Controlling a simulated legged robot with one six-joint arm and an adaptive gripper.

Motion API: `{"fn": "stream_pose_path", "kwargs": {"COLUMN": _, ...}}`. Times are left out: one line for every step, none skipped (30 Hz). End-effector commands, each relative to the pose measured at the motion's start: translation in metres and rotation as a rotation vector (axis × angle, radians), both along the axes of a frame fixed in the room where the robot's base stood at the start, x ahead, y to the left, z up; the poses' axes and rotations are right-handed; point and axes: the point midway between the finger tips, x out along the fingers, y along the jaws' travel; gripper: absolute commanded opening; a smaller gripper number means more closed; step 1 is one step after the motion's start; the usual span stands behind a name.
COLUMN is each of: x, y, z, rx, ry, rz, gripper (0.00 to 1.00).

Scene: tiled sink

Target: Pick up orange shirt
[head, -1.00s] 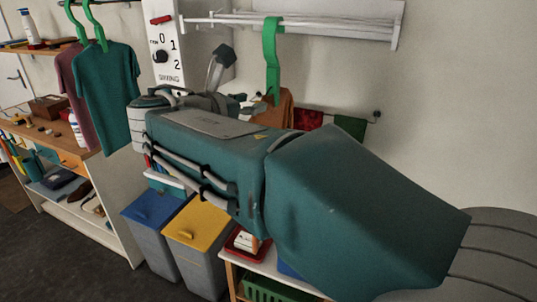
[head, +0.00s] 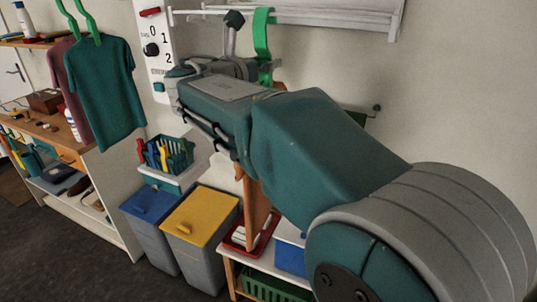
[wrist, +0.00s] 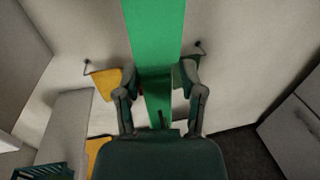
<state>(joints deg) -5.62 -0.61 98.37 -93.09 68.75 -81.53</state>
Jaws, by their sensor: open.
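The orange shirt (head: 257,208) is mostly hidden behind my arm in the head view. A strip of it shows below the arm. The green hanger (head: 262,35) hangs from the white rack above. In the wrist view the green hanger (wrist: 155,30) runs down the middle of the picture. My gripper (wrist: 160,75) is open, with one finger on each side of the hanger. I cannot tell whether either finger touches it. An orange patch (wrist: 97,150) shows at lower left in the wrist view; I cannot tell whether it is the shirt.
A teal shirt (head: 103,90) hangs at the left by the wooden shelf. A yellow-lidded bin (head: 200,215) and a blue-lidded bin (head: 150,205) stand below. A teal basket (head: 165,155) sits behind them. A yellow cloth (wrist: 106,82) hangs at the wall. Floor is free at lower left.

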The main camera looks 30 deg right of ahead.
Motion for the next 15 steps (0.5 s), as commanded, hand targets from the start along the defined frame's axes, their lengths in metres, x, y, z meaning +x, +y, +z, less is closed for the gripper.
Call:
{"fn": "stream_pose_path", "kwargs": {"x": 0.0043, "y": -0.0067, "z": -0.0012, "rx": 0.0, "ry": 0.002, "rz": -0.001, "gripper": 0.51}}
{"fn": "stream_pose_path", "kwargs": {"x": 0.0059, "y": -0.0087, "z": -0.0009, "rx": -0.001, "ry": 0.002, "rz": -0.001, "gripper": 0.51}}
{"fn": "stream_pose_path", "kwargs": {"x": 0.0073, "y": -0.0107, "z": -0.0006, "rx": -0.001, "ry": 0.0, "rz": 0.0, "gripper": 0.51}}
{"fn": "stream_pose_path", "kwargs": {"x": 0.008, "y": -0.0117, "z": -0.0004, "rx": -0.001, "ry": 0.0, "rz": 0.0, "gripper": 0.51}}
{"fn": "stream_pose_path", "kwargs": {"x": 0.0085, "y": -0.0126, "z": -0.0003, "rx": -0.001, "ry": 0.0, "rz": 0.001, "gripper": 0.51}}
{"fn": "stream_pose_path", "kwargs": {"x": 0.0089, "y": -0.0135, "z": -0.0003, "rx": -0.001, "ry": 0.0, "rz": 0.002, "gripper": 0.51}}
{"fn": "stream_pose_path", "kwargs": {"x": 0.009, "y": -0.014, "z": -0.0005, "rx": 0.0, "ry": 0.001, "rz": 0.002, "gripper": 0.51}}
{"fn": "stream_pose_path", "kwargs": {"x": 0.009, "y": -0.0146, "z": -0.0006, "rx": 0.0, "ry": 0.0, "rz": 0.002, "gripper": 0.51}}
{"fn": "stream_pose_path", "kwargs": {"x": 0.0089, "y": -0.0148, "z": -0.0007, "rx": 0.0, "ry": 0.0, "rz": 0.002, "gripper": 0.51}}
{"fn": "stream_pose_path", "kwargs": {"x": 0.0089, "y": -0.0148, "z": -0.0008, "rx": 0.0, "ry": 0.0, "rz": 0.002, "gripper": 0.51}}
{"fn": "stream_pose_path", "kwargs": {"x": 0.0089, "y": -0.0148, "z": -0.0008, "rx": 0.001, "ry": 0.0, "rz": 0.002, "gripper": 0.51}}
{"fn": "stream_pose_path", "kwargs": {"x": 0.0088, "y": -0.0153, "z": -0.0008, "rx": 0.001, "ry": 0.0, "rz": 0.002, "gripper": 0.38}}
{"fn": "stream_pose_path", "kwargs": {"x": 0.0088, "y": -0.0157, "z": -0.0008, "rx": 0.001, "ry": 0.0, "rz": 0.002, "gripper": 0.24}}
{"fn": "stream_pose_path", "kwargs": {"x": 0.0088, "y": -0.0163, "z": -0.0009, "rx": 0.002, "ry": 0.0, "rz": 0.002, "gripper": 0.11}}
{"fn": "stream_pose_path", "kwargs": {"x": 0.0087, "y": -0.0166, "z": -0.001, "rx": 0.002, "ry": 0.0, "rz": 0.002, "gripper": 0.0}}
